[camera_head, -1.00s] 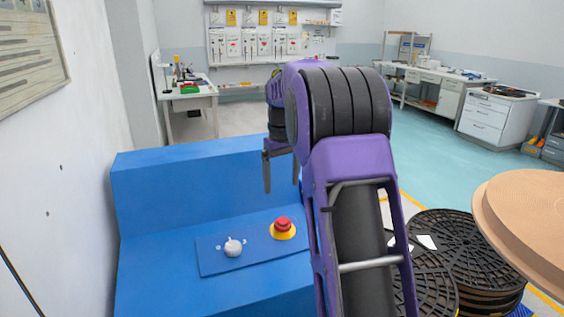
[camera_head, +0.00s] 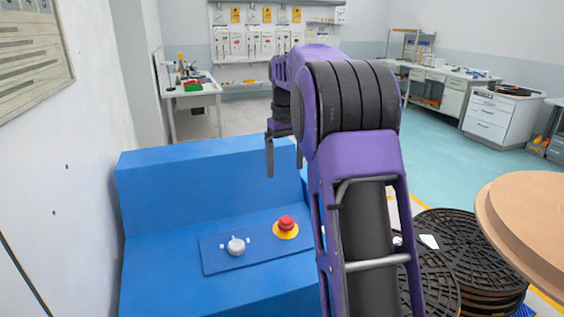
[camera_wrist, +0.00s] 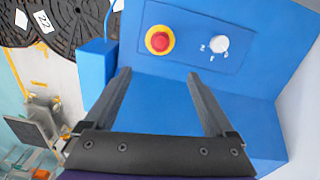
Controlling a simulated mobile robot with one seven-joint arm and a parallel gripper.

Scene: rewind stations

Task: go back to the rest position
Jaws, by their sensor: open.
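My gripper (camera_head: 284,157) is raised above the blue console (camera_head: 190,195) in the head view, its fingers pointing down. In the wrist view my gripper (camera_wrist: 158,102) is open, its two dark fingers wide apart with nothing between them. The console carries a red emergency button (camera_head: 286,223) on a yellow base and a pale rotary knob (camera_head: 236,245). The button (camera_wrist: 159,40) and the knob (camera_wrist: 219,43) also show in the wrist view, beyond the fingertips and apart from them. My purple arm hides part of the console's right side.
Black slotted reels (camera_head: 465,245) stand on the floor to the right, with a round brown disc (camera_head: 540,215) nearer. A white wall (camera_head: 85,130) runs along the left. A workbench (camera_head: 190,90) and a drawer cabinet (camera_head: 497,115) stand at the back. Open floor (camera_head: 440,150) lies between.

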